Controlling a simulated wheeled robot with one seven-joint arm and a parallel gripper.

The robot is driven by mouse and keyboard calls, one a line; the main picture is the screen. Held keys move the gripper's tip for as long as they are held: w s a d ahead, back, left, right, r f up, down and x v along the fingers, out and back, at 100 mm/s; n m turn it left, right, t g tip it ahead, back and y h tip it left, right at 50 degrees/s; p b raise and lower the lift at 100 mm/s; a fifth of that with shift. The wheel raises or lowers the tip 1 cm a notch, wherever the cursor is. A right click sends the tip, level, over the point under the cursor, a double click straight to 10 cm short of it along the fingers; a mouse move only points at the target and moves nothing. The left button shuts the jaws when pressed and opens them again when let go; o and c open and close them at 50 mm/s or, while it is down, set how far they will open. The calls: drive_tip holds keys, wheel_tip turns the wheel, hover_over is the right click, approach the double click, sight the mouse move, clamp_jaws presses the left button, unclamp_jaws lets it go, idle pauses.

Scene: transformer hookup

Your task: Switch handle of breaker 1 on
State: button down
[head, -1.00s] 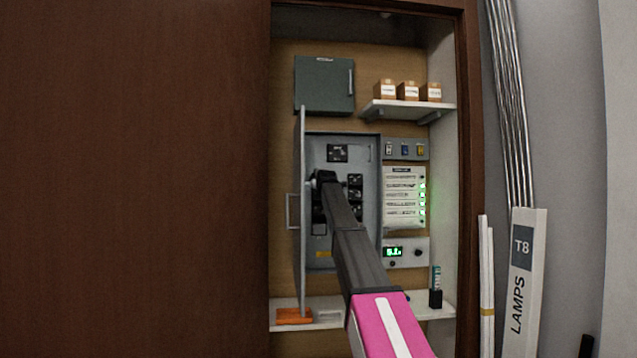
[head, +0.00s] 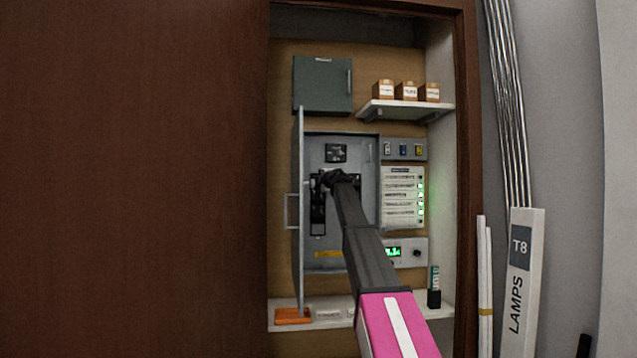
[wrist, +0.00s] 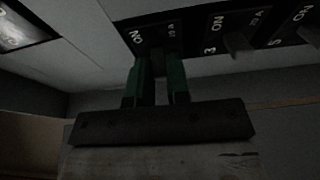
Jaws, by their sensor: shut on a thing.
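The open breaker panel (head: 341,262) stands in the wall cupboard. In the head view my gripper (head: 330,180) is at the upper part of its breaker rows. In the wrist view the two green fingers of my gripper (wrist: 158,82) are shut around the handle at the first breaker (wrist: 150,34), beside its "ON" label. The handle is mostly hidden between the fingers, so its exact position cannot be read. Breakers marked 3 (wrist: 228,35) and 5 (wrist: 297,22) lie to the right, their handles free. My arm covers part of the breakers in the head view.
The panel's grey door (head: 300,225) stands open on the left. A shelf (head: 405,108) with small boxes is at upper right. Labelled indicators with green lights (head: 404,197) and a small display unit (head: 407,251) are right of the panel. An orange item (head: 293,316) lies on the lower shelf.

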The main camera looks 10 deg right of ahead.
drive_tip(key=shift+d+n+g+y, duration=0.25)
drive_tip(key=shift+n+g+y, duration=0.15)
drive_tip(key=shift+n+y, duration=0.35)
drive_tip(key=shift+d+n+g+y, duration=0.25)
drive_tip(key=shift+n+g+y, duration=0.2)
drive_tip(key=shift+y, duration=0.5)
drive_tip(key=c, duration=1.1)
unclamp_jaws()
drive_tip(key=v, duration=1)
drive_tip(key=shift+s+d+f, duration=0.1)
drive_tip(key=shift+s+d, duration=0.05)
drive_tip(key=shift+s, duration=0.2)
